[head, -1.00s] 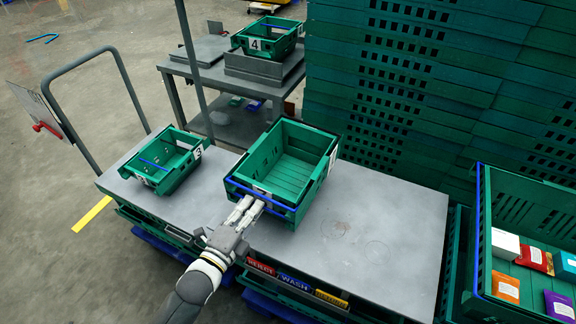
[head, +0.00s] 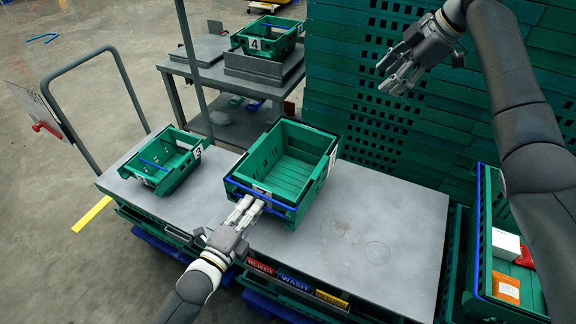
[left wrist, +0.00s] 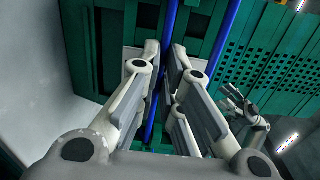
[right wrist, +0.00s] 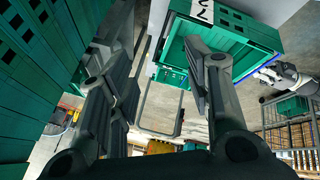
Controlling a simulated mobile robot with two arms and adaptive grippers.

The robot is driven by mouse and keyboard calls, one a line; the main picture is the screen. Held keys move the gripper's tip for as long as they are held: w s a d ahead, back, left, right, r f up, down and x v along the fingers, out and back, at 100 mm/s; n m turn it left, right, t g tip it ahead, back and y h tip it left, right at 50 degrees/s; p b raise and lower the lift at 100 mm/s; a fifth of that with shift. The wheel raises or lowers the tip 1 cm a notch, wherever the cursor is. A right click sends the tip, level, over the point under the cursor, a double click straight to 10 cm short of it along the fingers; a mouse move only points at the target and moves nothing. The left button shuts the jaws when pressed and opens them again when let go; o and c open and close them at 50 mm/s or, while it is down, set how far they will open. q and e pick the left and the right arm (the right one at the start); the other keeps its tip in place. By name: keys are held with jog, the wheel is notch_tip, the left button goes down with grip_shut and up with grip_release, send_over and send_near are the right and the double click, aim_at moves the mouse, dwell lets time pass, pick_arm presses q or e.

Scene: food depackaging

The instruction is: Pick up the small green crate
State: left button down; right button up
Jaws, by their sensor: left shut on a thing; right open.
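The green crate (head: 290,170) stands in the middle of the grey table top, empty, with a blue bar (head: 262,193) along its near edge. My left gripper (head: 250,205) is shut on that near edge; the left wrist view shows the blue bar (left wrist: 152,122) between its fingers. My right gripper (head: 390,78) is open and empty in the air, beyond the crate and to its right. The right wrist view shows the crate (right wrist: 215,45) beyond its parted fingers. A smaller green crate marked 3 (head: 160,178) stands on the table to the left.
Another green crate marked 4 (head: 262,45) sits on a rear grey table. Tall stacks of green crates (head: 345,120) stand behind. A large crate with packets (head: 483,260) is at the right. The table's right half (head: 375,220) is bare.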

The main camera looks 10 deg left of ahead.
jog(key=s+a+f+n+g+h, duration=0.25)
jog(key=s+a+f+n, duration=0.35)
jog(key=a, duration=0.4)
jog(key=n+h, duration=0.2)
jog(key=n, duration=0.4)
send_over(319, 167)
notch_tip(319, 167, down, 5)
jog(key=shift+n+g, duration=0.25)
jog(key=shift+n, duration=0.05)
notch_tip(319, 167, down, 7)
jog(key=shift+a+r, duration=0.1)
jog(key=shift+r, duration=0.1)
jog(key=shift+f, duration=3)
jog(key=shift+c, duration=0.4)
jog(key=shift+w+r, duration=0.1)
grip_shut()
